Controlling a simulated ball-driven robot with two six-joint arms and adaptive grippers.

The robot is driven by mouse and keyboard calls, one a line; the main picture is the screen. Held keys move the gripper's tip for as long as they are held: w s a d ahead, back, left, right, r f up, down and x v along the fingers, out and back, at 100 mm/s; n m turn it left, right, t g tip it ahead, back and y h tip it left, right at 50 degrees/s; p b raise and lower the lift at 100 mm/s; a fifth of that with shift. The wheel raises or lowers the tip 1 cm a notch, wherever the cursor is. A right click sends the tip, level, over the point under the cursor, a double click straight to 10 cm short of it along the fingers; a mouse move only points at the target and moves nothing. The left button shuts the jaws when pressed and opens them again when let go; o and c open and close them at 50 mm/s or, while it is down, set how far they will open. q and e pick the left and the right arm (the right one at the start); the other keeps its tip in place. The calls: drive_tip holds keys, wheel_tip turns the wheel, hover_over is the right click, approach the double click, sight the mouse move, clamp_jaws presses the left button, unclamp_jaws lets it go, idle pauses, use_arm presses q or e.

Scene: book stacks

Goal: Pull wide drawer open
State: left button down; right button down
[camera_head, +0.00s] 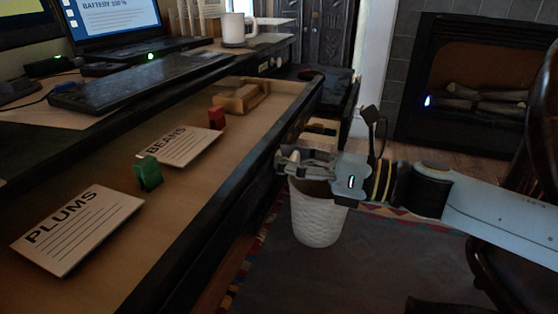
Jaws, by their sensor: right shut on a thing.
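The wide drawer (205,243) stands open below the desk top, and its inside shows. In it lie a card reading PLUMS (80,232), a card reading BEANS (182,147), a green block (148,173), a red block (216,118) and a wooden piece (243,98) at the far end. My right gripper (287,160) reaches in from the right and is shut at the outer side of the drawer's dark front, towards its far end. The handle itself is hidden by the fingers. My left gripper is out of view.
A laptop (115,22), a keyboard (140,78) and a white mug (234,30) stand on the desk above. A white basket (318,212) stands on the floor below my right gripper. A dark chair (530,200) is at the right, and a fireplace (470,80) behind.

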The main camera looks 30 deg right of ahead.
drive_tip(key=shift+d, duration=0.1)
drive_tip(key=c, duration=0.9)
unclamp_jaws()
drive_tip(key=shift+v, duration=6)
drive_tip(key=shift+f, duration=0.1)
